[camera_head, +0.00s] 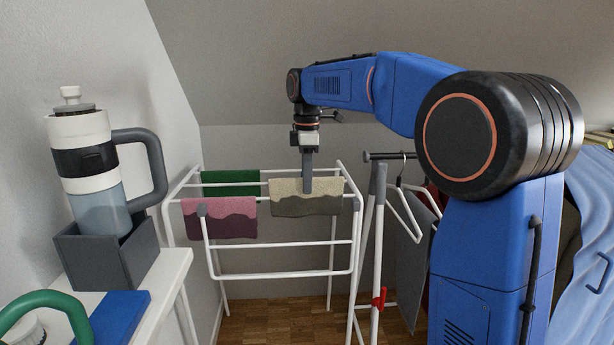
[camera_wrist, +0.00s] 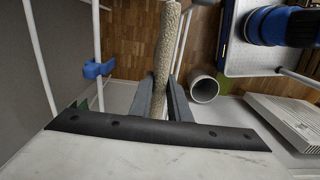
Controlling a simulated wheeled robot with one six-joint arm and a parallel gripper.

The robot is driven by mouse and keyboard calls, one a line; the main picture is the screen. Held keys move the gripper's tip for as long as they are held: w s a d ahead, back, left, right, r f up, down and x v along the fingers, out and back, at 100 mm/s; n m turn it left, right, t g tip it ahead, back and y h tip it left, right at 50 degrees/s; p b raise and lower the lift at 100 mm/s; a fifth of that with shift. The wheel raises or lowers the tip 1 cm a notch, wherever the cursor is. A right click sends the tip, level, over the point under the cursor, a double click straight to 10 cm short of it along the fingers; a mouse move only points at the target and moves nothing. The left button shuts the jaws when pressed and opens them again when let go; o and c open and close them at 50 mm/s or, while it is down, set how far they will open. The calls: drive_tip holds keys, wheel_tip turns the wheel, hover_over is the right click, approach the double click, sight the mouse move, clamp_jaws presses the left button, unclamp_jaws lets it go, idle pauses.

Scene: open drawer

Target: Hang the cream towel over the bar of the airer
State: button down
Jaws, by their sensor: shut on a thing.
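The cream towel (camera_head: 290,186) is at the right part of the front of the white airer (camera_head: 285,275), right of a pink towel. It spans the front bar and seems to drape over it, its lower part darker with a wavy edge. I cannot tell if it rests fully on the bar. My gripper (camera_head: 308,188) points down from above and is shut on the towel near its middle. In the wrist view the towel (camera_wrist: 166,40) is a narrow cream strip between the two dark fingers (camera_wrist: 162,92).
A pink towel (camera_head: 220,222) hangs on the front bar at left, a green towel (camera_head: 230,177) behind it. A rack with a hanger (camera_head: 405,205) stands close on the right. Lower airer bars are bare.

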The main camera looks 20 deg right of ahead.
drive_tip(key=shift+f, duration=2.4)
drive_tip(key=c, duration=1.6)
unclamp_jaws()
drive_tip(key=shift+r, duration=0.1)
